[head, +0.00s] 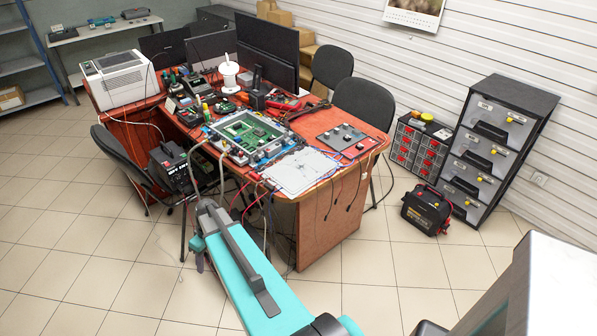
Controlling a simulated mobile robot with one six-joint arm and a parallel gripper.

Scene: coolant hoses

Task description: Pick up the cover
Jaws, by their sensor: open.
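A flat, pale grey-white rectangular panel (299,172) lies at the front edge of the wooden desk; it looks like the cover, though I cannot be sure. Thin dark lines run across its face. Left of it and behind it, an open tray-like unit with a green circuit board (248,131) sits on the desk, with blue parts along its right side. A teal and dark grey arm part, which seems to be mine, reaches up from the bottom towards the desk front.
The desk (327,188) is crowded with monitors, tools and cables; red, blue and black leads hang off its front. A dark control plate (343,140) lies right of the panel. A black-red box (427,209) stands on the floor right. Tiled floor in front is mostly clear.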

